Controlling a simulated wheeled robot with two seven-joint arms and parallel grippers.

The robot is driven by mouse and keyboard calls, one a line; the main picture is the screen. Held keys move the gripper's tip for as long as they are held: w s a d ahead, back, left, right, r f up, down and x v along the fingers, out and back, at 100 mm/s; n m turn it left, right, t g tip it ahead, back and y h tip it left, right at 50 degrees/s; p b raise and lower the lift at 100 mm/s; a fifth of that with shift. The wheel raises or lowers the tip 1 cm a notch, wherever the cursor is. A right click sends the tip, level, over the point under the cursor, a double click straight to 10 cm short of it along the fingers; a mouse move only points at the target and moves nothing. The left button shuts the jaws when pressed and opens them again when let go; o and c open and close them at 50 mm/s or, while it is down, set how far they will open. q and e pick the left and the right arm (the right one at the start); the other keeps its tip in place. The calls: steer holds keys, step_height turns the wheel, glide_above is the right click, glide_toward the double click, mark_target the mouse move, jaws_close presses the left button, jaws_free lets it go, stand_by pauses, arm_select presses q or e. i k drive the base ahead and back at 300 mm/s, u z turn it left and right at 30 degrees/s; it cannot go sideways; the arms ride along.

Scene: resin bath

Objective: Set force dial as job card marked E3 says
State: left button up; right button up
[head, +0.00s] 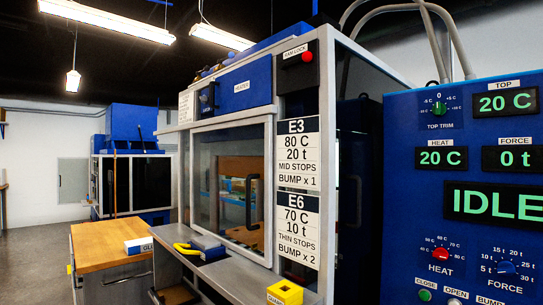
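The force dial (506,268) is a blue knob at the lower right of the blue control panel, with marks running from 5 to 30 t. Its pointer is too small to read. The job card marked E3 (298,154) is on the press frame and reads 80 C, 20 t, MID STOPS, BUMP x 1. The force display (514,158) shows 0 t in green. Neither of my grippers is in view.
A red heat dial (440,254) sits left of the force dial, above the green close button (424,295) and white open button (454,300). The status display (495,203) reads IDLE. An E6 card (297,231) hangs below E3. A wooden-topped bench (105,245) stands left.

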mark_target(505, 268)
steer(key=u, duration=0.1)
steer(key=k, duration=1)
steer(key=z, duration=1.35)
steer(key=i, duration=0.7)
steer(key=z, duration=0.05)
